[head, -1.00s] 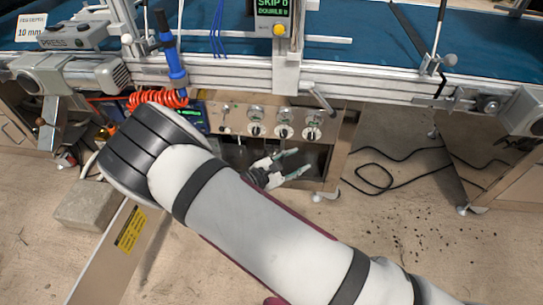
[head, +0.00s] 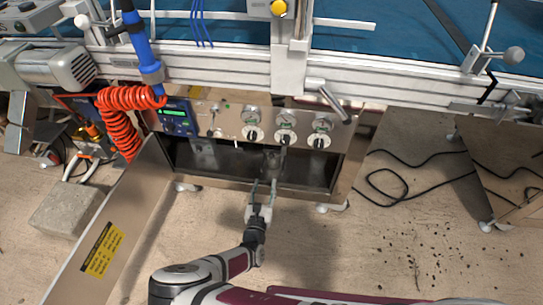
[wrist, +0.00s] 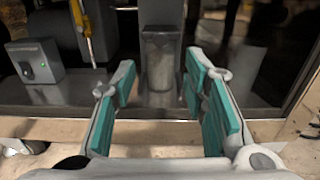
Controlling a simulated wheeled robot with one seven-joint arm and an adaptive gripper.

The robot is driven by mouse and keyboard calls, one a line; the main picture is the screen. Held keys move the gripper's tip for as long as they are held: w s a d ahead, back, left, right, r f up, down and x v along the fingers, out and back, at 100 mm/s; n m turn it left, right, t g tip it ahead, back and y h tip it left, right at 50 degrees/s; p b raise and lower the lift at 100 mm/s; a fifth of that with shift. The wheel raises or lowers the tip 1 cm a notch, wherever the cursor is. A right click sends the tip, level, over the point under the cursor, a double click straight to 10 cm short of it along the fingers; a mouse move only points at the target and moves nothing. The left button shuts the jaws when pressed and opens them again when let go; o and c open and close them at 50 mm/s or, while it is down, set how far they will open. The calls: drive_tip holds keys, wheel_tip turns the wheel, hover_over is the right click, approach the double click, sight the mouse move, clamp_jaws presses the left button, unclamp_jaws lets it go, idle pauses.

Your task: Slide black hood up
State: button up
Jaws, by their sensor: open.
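My gripper (head: 263,187) is open and empty, in front of the open cabinet (head: 308,172) below the knob panel. In the wrist view its two teal-padded fingers (wrist: 160,80) point into the dark opening, on either side of a grey upright part (wrist: 161,58). That part stands beyond or between the fingertips; I cannot tell which, and no contact shows. I cannot make out for certain which dark part is the black hood; the cabinet inside is in shadow.
A steel panel with knobs (head: 285,135) is above the opening. An open door (head: 115,230) with a yellow label stands at left. A red coiled hose (head: 120,120) hangs nearby. Black cable (head: 385,185) lies on the floor.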

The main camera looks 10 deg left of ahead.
sight(271, 157)
drive_tip(key=w+b, duration=0.1)
drive_tip(key=w, duration=0.3)
drive_tip(key=w+b, duration=0.2)
drive_tip(key=w, duration=0.2)
drive_tip(key=w+b, duration=0.1)
drive_tip(key=w, duration=0.4)
drive_tip(key=shift+d+b, duration=0.25)
drive_tip(key=shift+b, duration=0.05)
drive_tip(key=shift+c, duration=0.5)
clamp_jaws()
